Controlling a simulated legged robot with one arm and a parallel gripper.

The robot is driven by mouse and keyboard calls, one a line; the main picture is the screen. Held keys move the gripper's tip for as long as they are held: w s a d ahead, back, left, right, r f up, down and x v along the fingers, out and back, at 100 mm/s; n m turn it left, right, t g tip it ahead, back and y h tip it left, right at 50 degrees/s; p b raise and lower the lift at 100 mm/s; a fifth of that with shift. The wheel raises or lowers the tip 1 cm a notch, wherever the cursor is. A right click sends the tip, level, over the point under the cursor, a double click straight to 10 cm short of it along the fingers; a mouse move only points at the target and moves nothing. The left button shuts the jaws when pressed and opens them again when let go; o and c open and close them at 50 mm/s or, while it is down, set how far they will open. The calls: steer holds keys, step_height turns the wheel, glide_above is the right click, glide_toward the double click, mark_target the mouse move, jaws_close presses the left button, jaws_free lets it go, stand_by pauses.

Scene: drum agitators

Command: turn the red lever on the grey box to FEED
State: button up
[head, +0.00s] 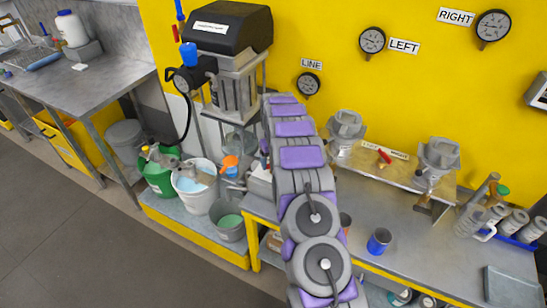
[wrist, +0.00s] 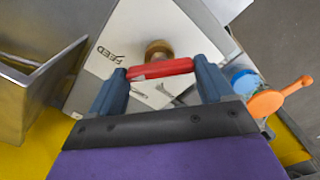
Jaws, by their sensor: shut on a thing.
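In the wrist view my gripper (wrist: 160,70) has its two blue fingers at either end of the red lever (wrist: 161,68) and is shut on it. The red bar lies across the picture, just below a round brass-coloured hub (wrist: 158,49). The pale grey box face (wrist: 135,25) carries the word FEED (wrist: 106,55), upside down, to the left of the hub. Other markings below the lever are partly hidden by my gripper. In the head view the grey box (head: 258,184) shows only in part beside my arm, and my gripper is hidden there.
A metal-walled part (wrist: 30,90) is close on the left.

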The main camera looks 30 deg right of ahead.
steer(key=shift+s+f+m+p, duration=0.15)
steer(key=shift+m+p, duration=0.15)
steer(key=shift+m, duration=0.3)
steer(key=o, duration=0.9)
steer(key=shift+o, duration=0.2)
step_height(320, 180, up, 18)
steer(key=p, duration=0.2)
steer(key=shift+f, duration=0.25)
steer(key=shift+d, duration=0.1)
